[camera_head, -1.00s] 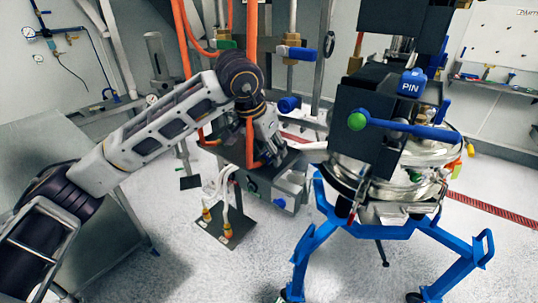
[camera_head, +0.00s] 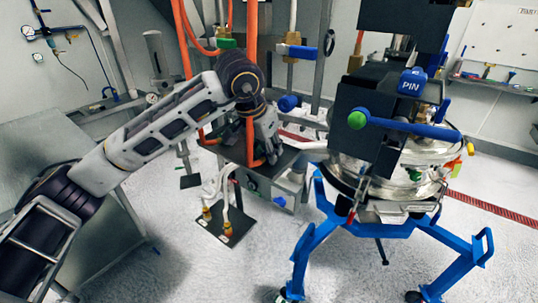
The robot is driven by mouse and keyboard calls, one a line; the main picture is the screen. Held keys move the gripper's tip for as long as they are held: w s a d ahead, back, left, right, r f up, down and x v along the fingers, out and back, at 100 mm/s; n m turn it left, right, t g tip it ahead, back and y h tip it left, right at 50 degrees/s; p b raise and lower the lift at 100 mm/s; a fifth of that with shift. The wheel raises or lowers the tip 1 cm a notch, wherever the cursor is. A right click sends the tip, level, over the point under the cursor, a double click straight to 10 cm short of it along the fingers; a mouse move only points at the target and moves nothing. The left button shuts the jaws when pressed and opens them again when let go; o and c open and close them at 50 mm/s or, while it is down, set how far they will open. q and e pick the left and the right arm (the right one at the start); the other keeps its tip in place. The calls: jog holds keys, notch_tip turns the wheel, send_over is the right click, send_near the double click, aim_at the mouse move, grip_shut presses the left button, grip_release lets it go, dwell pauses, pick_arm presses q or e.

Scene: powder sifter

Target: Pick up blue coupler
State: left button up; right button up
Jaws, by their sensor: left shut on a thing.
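My left gripper (camera_head: 268,155) points down over the dark metal box (camera_head: 262,182) in the middle of the view. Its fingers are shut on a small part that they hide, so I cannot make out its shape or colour. A short blue cylindrical piece (camera_head: 288,103) shows just above and to the right of the fingers. Another small blue piece (camera_head: 279,202) shows on the front of the box, below the gripper. I cannot tell which blue piece is the coupler. My right gripper is not in view.
Orange hoses (camera_head: 183,38) hang behind my left arm.

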aim_at(263, 157)
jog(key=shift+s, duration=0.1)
pick_arm(q)
jog(key=shift+r, duration=1.2)
jog(key=shift+r+b, duration=0.35)
jog(key=shift+r, duration=0.2)
jog(key=shift+s+a, duration=0.65)
jog(key=shift+s, duration=0.2)
jog(key=s+a+b, duration=0.3)
jog(key=s+a, duration=0.6)
jog(key=s, duration=0.4)
jog(key=shift+a, duration=0.15)
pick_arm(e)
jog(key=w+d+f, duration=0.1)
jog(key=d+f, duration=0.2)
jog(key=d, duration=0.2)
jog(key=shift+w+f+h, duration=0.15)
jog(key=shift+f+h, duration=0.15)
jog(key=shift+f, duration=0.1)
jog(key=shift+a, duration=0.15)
